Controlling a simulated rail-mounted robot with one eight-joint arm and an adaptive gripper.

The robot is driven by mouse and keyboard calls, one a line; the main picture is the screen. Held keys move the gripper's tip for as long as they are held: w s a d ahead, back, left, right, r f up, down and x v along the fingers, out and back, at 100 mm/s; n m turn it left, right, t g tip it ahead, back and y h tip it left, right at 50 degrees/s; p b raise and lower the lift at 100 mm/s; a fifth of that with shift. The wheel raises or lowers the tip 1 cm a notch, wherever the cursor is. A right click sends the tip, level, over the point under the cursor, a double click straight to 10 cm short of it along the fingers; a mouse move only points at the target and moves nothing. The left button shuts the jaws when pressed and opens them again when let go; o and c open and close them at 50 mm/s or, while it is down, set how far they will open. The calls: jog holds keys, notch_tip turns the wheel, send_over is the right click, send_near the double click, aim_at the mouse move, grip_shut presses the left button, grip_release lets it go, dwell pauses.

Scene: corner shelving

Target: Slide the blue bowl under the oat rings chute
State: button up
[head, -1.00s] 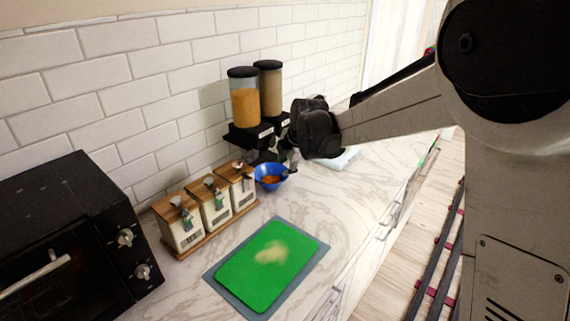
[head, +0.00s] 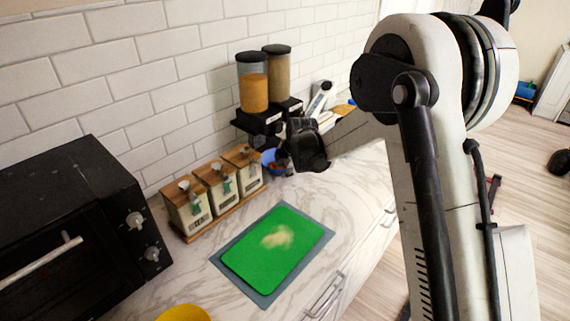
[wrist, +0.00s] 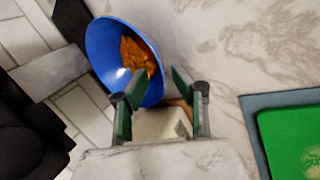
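The blue bowl (head: 270,158) stands on the counter in front of the dispensers, partly behind my gripper. In the wrist view the bowl (wrist: 104,42) holds orange-brown pieces. My gripper (wrist: 156,80) is open at the bowl's near rim. Its left finger overlaps the bowl and its right finger is outside it. I cannot tell whether they touch it. My gripper (head: 284,163) is low over the counter in the head view.
Three wood-lidded canisters (head: 217,186) stand left of the bowl. A green board on a grey mat (head: 262,262) lies in front. A black oven (head: 75,215) is at left, with a yellow item (head: 183,314) at the bottom edge.

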jog(key=shift+w+a+f, duration=0.1)
jog(key=shift+w+f, duration=0.05)
jog(key=shift+f, duration=0.1)
grip_shut()
jog(key=shift+w, duration=0.1)
dwell(0.3)
